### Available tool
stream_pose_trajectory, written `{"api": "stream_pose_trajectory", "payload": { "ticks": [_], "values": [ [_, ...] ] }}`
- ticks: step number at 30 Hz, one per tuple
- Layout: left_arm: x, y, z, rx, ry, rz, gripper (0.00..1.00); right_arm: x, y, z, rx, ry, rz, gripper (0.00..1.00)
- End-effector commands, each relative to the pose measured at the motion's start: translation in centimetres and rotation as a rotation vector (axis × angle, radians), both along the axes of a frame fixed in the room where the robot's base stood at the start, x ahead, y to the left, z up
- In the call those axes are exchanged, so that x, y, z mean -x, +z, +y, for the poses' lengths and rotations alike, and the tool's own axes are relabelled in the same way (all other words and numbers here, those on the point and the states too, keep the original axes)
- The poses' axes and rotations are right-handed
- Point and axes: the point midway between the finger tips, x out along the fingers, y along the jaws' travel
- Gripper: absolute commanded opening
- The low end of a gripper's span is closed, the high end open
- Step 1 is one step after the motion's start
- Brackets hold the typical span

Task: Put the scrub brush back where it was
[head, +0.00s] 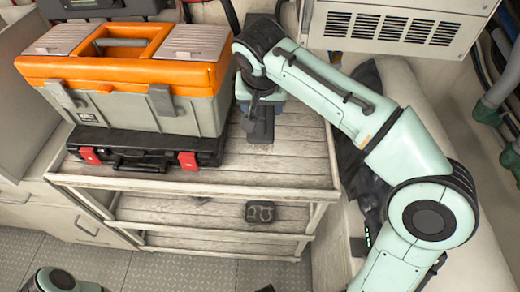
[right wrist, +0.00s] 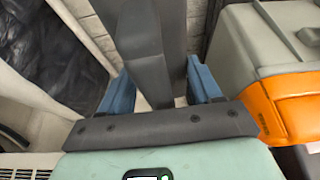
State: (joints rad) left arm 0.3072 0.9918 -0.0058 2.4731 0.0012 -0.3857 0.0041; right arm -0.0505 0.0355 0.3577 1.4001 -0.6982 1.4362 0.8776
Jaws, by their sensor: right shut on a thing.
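In the head view my right gripper (head: 264,98) is at the top shelf of the wooden rack, just right of the orange and grey toolbox. It is shut on a dark grey thing (head: 260,128), which appears to be the scrub brush. In the right wrist view the same grey thing (right wrist: 155,45) is long and flat-sided and runs between the blue fingers of my right gripper (right wrist: 161,92). No bristles show. I cannot tell whether it touches the shelf. My left gripper is not in view.
The toolbox (head: 130,75) stands on a black case (head: 140,148) with red latches. The top shelf (head: 270,175) is clear at its front right. A small dark object (head: 260,212) lies on a lower shelf. A white vented unit (head: 395,25) is at the back right.

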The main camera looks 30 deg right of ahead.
Motion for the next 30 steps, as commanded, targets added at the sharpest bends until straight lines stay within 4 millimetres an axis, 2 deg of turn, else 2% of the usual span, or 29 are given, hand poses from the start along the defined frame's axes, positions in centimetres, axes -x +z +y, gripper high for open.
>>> {"api": "stream_pose_trajectory", "payload": {
  "ticks": [2, 5, 15, 21, 30],
  "values": [
    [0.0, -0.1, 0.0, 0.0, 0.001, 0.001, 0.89, 0.1, 0.0, 0.0, 0.0, -0.002, -0.001, 0.28],
    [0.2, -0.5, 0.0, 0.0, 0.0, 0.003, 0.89, 0.2, -1.1, -0.1, 0.001, -0.003, 0.002, 0.28],
    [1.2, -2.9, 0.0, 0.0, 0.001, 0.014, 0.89, 0.2, -10.1, -0.2, 0.002, -0.002, 0.005, 0.28],
    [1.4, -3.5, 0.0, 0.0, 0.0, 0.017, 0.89, 0.1, -14.3, -0.2, 0.001, -0.002, 0.003, 0.28],
    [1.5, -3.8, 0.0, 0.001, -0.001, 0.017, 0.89, 0.0, -16.7, -0.2, 0.001, -0.003, 0.003, 0.28]
  ]
}}
